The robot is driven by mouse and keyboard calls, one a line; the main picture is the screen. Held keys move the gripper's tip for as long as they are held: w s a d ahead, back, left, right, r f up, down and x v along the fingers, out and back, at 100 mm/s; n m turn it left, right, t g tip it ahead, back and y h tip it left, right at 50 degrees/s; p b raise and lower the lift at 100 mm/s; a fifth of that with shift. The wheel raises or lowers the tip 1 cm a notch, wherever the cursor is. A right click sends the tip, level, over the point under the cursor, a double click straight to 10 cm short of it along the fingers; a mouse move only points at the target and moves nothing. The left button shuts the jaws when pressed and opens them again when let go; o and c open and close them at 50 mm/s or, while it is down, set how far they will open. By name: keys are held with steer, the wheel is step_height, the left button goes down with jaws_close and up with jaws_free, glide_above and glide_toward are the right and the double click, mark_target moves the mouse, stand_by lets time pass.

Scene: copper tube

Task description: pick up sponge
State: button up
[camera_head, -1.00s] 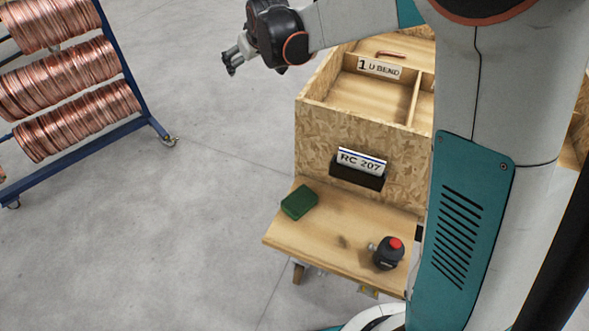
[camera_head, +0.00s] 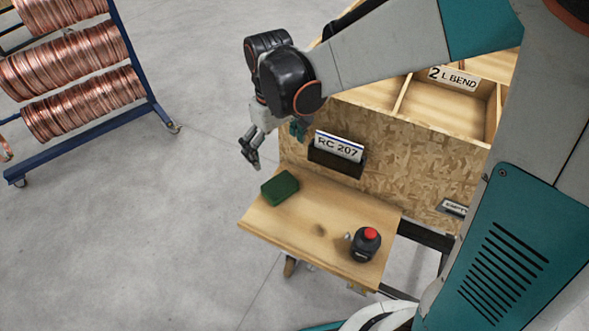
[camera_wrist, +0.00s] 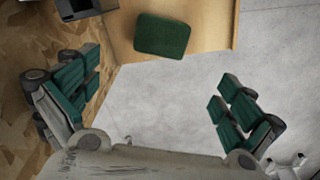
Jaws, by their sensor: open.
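The green sponge (camera_head: 280,187) lies flat on the left part of a small wooden shelf (camera_head: 310,245) at the front of a wooden crate. In the wrist view the sponge (camera_wrist: 162,36) shows at the top centre, beyond the fingertips and between their lines. My gripper (camera_head: 252,150) is above and a little left of the sponge, apart from it. In the wrist view its green-padded fingers (camera_wrist: 158,95) are spread wide with nothing between them.
A black bottle with a red cap (camera_head: 366,244) stands on the shelf's right part. A black holder with an "RC 207" card (camera_head: 338,147) is fixed to the crate wall (camera_head: 400,165) behind the sponge. A rack of copper coils (camera_head: 85,100) stands at left. Floor left of the shelf is clear.

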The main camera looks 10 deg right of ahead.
steer(key=b, duration=0.2)
glide_above(279, 184)
steer(key=f, duration=0.8)
steer(key=shift+w, duration=0.3)
steer(key=shift+s+f+b, duration=0.15)
steer(key=shift+f+b, duration=0.25)
steer(key=shift+f, duration=1)
steer(key=shift+s+f+b, duration=0.1)
steer(key=shift+f+b, duration=0.3)
steer(key=shift+f, duration=0.95)
steer(key=c, duration=0.8)
steer(key=shift+o, duration=0.2)
steer(key=shift+r, duration=0.1)
